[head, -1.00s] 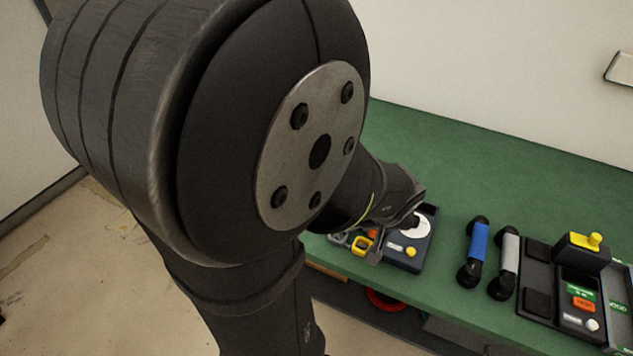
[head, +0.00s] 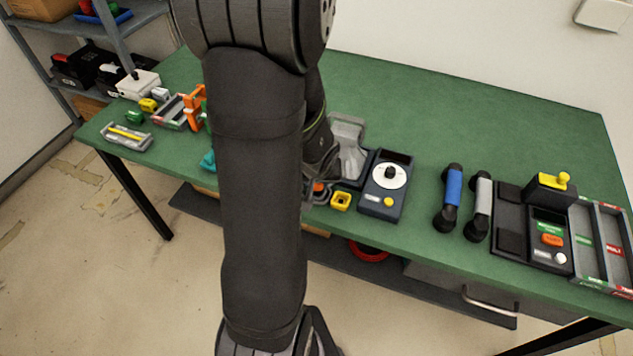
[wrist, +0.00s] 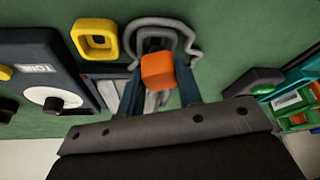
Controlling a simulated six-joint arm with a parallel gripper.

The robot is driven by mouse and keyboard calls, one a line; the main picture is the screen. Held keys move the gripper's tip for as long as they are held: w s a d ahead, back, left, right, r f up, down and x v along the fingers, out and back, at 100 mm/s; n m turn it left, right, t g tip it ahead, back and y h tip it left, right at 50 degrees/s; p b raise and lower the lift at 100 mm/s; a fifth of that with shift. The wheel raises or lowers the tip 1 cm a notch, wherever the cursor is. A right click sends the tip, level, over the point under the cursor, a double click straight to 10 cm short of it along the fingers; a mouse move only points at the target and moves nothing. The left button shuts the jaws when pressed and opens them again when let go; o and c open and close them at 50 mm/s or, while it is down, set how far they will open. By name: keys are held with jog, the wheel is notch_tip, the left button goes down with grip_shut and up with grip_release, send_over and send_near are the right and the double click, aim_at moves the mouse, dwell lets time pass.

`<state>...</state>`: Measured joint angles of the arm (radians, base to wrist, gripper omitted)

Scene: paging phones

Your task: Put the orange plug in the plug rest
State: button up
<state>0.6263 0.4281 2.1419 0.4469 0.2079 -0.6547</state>
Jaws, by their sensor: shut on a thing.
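The orange plug (wrist: 158,72) sits between the two fingers of my gripper (wrist: 158,84) in the wrist view, and the gripper is shut on it. A grey looped holder (wrist: 190,38), which looks like the plug rest, lies just beyond the plug in that view. Whether the plug touches it I cannot tell. In the head view a small part of the orange plug (head: 320,187) shows beside my arm, which hides most of the gripper. A yellow square ring-like piece (wrist: 97,38) is beside the holder; it also shows in the head view (head: 340,201).
Blue (head: 453,195) and grey (head: 481,205) handsets lie further right. An orange stand (head: 195,105) is at left. The green table's back middle is clear.

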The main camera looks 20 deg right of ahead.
jog(key=shift+f, duration=0.6)
jog(key=shift+f, duration=0.1)
jog(key=shift+f, duration=0.15)
jog(key=o, duration=1)
jog(key=shift+r, duration=0.45)
jog(key=v, duration=1.1)
jog(key=shift+s+r, duration=0.2)
jog(key=shift+r, duration=0.15)
